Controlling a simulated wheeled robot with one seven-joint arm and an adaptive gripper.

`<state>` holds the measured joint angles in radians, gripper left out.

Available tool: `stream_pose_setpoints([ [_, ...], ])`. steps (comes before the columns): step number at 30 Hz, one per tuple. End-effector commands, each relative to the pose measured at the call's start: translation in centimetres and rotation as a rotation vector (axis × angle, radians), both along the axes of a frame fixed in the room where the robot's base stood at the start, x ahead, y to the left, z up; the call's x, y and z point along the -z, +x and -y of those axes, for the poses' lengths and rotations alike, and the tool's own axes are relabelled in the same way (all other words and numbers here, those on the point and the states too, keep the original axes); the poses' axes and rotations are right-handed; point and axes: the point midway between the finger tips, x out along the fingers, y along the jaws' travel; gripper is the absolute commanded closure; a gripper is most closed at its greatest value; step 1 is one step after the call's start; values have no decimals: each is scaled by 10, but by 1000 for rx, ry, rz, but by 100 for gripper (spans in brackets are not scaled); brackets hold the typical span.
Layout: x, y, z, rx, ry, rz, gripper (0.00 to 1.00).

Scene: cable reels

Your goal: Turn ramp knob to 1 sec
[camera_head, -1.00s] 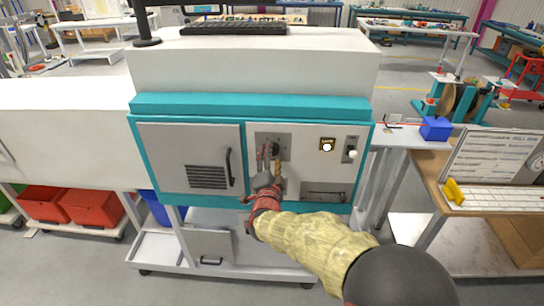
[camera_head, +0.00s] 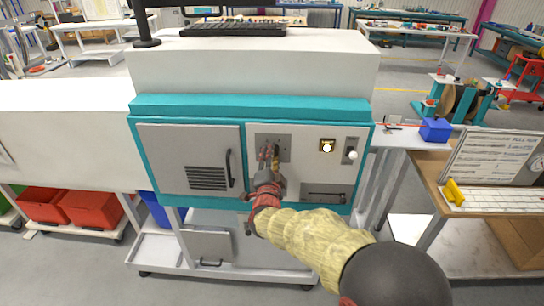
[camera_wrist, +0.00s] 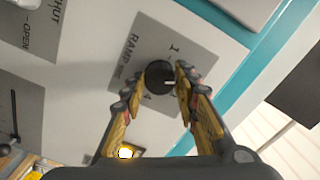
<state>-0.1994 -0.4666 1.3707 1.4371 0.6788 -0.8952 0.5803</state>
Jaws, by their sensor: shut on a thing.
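The ramp knob (camera_wrist: 158,76) is a round black dial with a white pointer mark, on a grey plate (camera_wrist: 180,40) lettered "RAMP" and "SEC". In the wrist view, "1" shows above the knob and "4" below it. The white mark points toward the right of that picture, not directly at "1". My gripper (camera_wrist: 161,74) is shut on the knob, with one yellow-and-black finger on each side. In the head view, my gripper (camera_head: 268,152) is at the plate on the machine front and mostly covers the knob.
The left door (camera_head: 190,150) has a black handle. A blue bin (camera_head: 435,129) stands on the side table.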

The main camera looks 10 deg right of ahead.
Motion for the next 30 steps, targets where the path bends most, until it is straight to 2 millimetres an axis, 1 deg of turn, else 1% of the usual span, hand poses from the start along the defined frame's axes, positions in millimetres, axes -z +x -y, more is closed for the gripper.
stream_pose_setpoints([
  [1,0,0,0,0,0,0,85],
  [6,0,0,0,0,0,0,95],
  [7,0,0,0,0,0,0,95],
  [17,0,0,0,1,-51,-17,95],
  [23,0,0,1,1,-168,-55,95],
  [30,0,0,1,2,-375,-122,95],
])
